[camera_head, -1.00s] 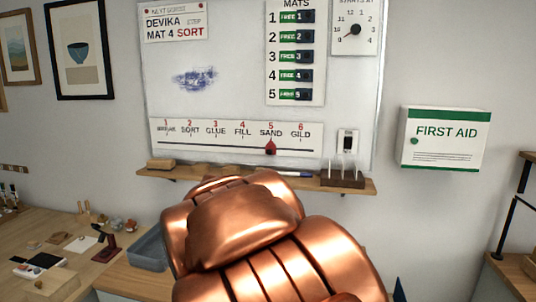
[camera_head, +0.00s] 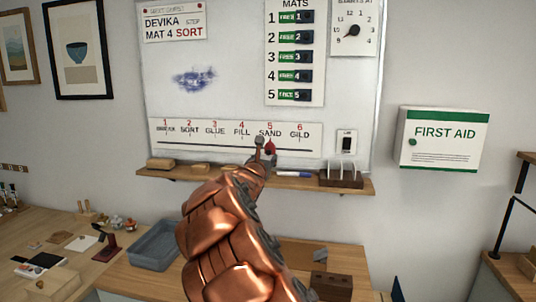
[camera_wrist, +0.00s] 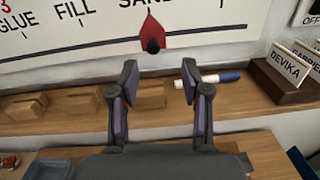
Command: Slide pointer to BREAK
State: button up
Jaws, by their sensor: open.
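The red pointer (camera_head: 270,147) sits on the black line of the step strip (camera_head: 200,143), under SAND, number 5. The label BREAK (camera_head: 165,128), number 1, is at the strip's far left and is hard to read. In the wrist view the red pointer (camera_wrist: 152,34) has a dark round knob and stands just beyond my open fingers. My gripper (camera_wrist: 158,85) is open and empty, its two fingers apart below the pointer. In the head view my gripper (camera_head: 262,146) is by the pointer and partly covers it; contact cannot be told.
Below the strip a wooden shelf (camera_head: 222,178) carries wooden blocks (camera_head: 161,164), a blue-and-white marker (camera_head: 294,174) and a card holder (camera_head: 341,179). A first aid box (camera_head: 442,138) hangs at right. A grey tray (camera_head: 153,245) stands on the bench below.

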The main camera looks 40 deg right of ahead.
aim_at(268, 153)
jog(key=shift+n, duration=0.6)
jog(key=shift+w+a+f+p+x, duration=0.15)
jog(key=shift+p+x, duration=0.6)
jog(key=shift+x, duration=0.65)
jog(key=shift+w+a+f+p+x, duration=0.15)
jog(key=shift+p+x, duration=0.55)
jog(key=shift+x, duration=0.75)
jog(key=shift+w+f+p+x, duration=0.2)
jog(key=shift+p+x, duration=0.55)
jog(key=shift+x, duration=0.65)
grip_shut()
